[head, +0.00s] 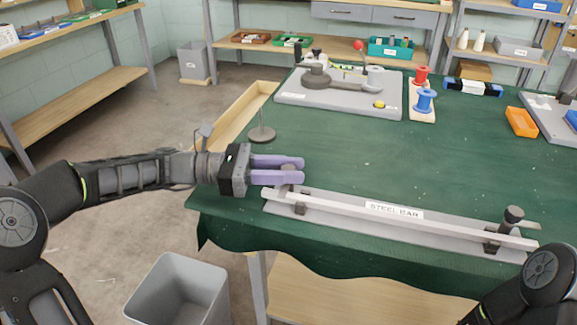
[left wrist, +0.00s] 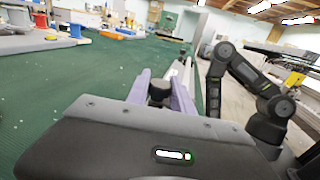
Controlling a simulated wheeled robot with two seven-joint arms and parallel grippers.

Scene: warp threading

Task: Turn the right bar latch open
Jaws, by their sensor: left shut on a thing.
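A steel bar (head: 390,217) lies in a grey holder along the front of the green table, with a latch at each end. The right bar latch (head: 511,219) has a dark upright knob and stands at the bar's right end, with no gripper at it. My left gripper (head: 300,170) is at the bar's left end, its purple fingers closed around the dark knob of the left latch (left wrist: 158,91). The fingers hide most of that latch in the head view. My right arm shows at the lower right of the head view, but its gripper is out of view.
A grey fixture board (head: 300,99) with a red-tipped lever stands at the back. Blue (head: 425,101) and red spools and an orange bin (head: 521,122) are at the back right. A round-based stand (head: 262,134) is near the left edge. The middle of the table is clear.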

